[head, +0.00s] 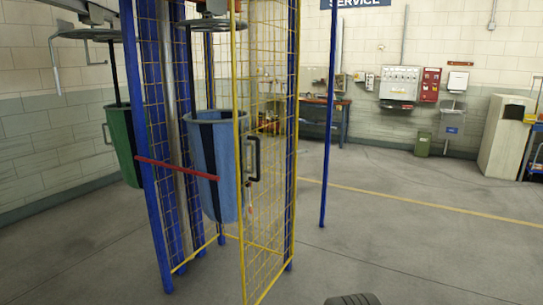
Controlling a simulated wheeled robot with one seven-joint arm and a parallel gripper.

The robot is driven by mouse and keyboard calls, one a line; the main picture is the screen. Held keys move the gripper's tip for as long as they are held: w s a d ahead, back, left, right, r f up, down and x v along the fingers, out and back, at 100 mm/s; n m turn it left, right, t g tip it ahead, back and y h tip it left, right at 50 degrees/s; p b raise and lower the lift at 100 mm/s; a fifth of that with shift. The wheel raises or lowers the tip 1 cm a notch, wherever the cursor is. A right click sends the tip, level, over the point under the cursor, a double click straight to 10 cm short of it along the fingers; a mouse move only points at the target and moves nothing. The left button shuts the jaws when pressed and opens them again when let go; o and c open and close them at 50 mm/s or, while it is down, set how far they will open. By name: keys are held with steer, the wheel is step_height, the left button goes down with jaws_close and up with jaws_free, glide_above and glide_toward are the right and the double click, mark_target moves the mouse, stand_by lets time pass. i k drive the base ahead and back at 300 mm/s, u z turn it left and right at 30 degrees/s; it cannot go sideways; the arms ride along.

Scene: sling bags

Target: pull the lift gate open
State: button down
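The lift gate (268,215) is a yellow-framed wire mesh panel in the head view, left of centre. Its far edge meets a blue post (293,120). Its near edge juts out toward me, away from the left blue post (152,200), so it looks partly swung out. A black D-shaped handle (257,158) sits near the gate's near edge. A red bar (175,168) reaches from the left post across the front of a blue bucket (205,190).
A green bucket (121,145) hangs left of the lift. Another blue post (328,130) stands to the right. A workbench (340,108), wall boxes (400,84) and a pale cabinet (502,138) are at the back.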

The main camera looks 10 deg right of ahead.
mark_target(256, 179)
steer(key=u, duration=0.2)
steer(key=i, duration=0.5)
steer(key=u, duration=0.5)
steer(key=i, duration=1.15)
steer(key=u, duration=0.05)
